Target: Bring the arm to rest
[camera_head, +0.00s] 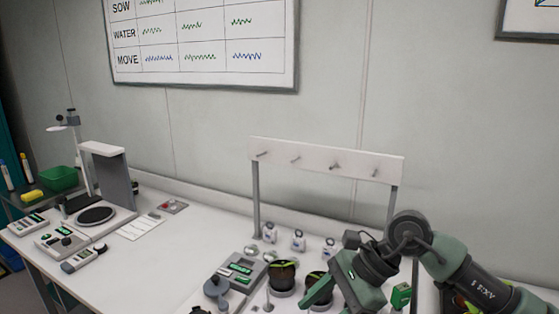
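My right arm comes in from the right edge, bent at a grey joint. Its gripper (322,290) points down and left over the front of the bench (150,266). My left arm and gripper are not in view.
Two dark pots (283,276) and a grey device with green displays (238,270) stand close left of the gripper. A white peg rack (325,160) rises behind. The bench's middle is mostly clear.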

